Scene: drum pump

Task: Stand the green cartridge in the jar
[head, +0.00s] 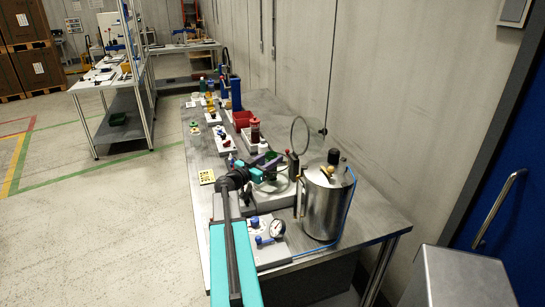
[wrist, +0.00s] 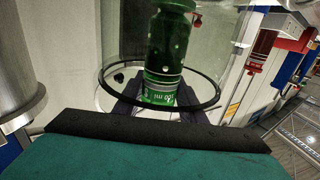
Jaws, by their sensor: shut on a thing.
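The green cartridge (wrist: 165,62) stands in the middle of the wrist view, and its top runs to the upper picture edge. A small patch of it shows in the head view (head: 272,158). My gripper (wrist: 160,103) is shut on its near part, with dark fingers at both sides. The clear jar (wrist: 105,45) has a black ring that appears around the cartridge in the wrist view. I cannot tell how deep the cartridge is in the jar or whether it touches the jar. In the head view my gripper (head: 270,165) and arm partly hide the jar.
A round glass lid (head: 300,135) stands raised behind my gripper. A steel tank (head: 327,203) is close on the right, and a gauge (head: 277,229) sits in front.

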